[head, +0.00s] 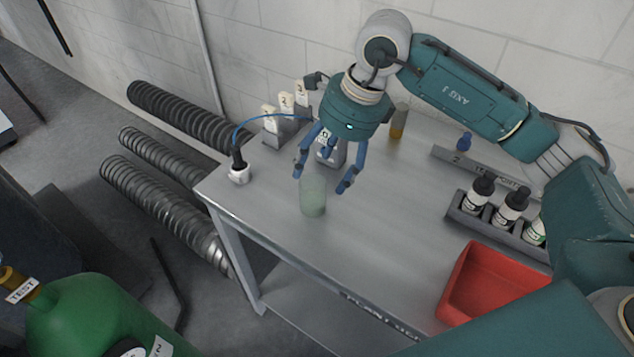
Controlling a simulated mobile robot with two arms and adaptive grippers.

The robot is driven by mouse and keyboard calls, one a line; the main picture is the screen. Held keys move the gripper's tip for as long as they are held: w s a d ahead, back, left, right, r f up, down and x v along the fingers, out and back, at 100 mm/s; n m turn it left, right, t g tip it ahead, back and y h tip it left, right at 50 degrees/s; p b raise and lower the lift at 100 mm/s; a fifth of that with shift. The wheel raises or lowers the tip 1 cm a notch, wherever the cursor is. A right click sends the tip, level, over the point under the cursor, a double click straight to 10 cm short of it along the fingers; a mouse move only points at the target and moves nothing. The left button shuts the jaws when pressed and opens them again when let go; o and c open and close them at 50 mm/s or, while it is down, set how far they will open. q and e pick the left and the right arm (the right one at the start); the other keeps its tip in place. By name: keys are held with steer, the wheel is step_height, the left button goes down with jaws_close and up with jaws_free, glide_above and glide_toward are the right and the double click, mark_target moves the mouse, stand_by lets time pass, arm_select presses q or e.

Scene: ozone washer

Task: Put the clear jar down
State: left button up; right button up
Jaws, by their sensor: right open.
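The clear jar (313,196), a pale greenish see-through cylinder, stands upright on the grey metal table (372,236) near its left end. My right gripper (325,181) is above and around the jar's upper part, with its blue fingers spread apart. The fingers look clear of the jar, though I cannot tell the exact gap at the back. My left gripper is not in view.
A white-based probe (239,168) with a blue cable stands left of the jar. Numbered white holders (270,119) stand behind, with an amber vial (398,121). Dropper bottles (479,194) sit in a rack at right. A red tray (487,284) lies at front right.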

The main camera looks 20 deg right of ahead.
steer(key=v, duration=0.5)
steer(key=shift+d+r+b, duration=0.1)
steer(key=shift+r+b, duration=0.25)
steer(key=shift+r, duration=0.1)
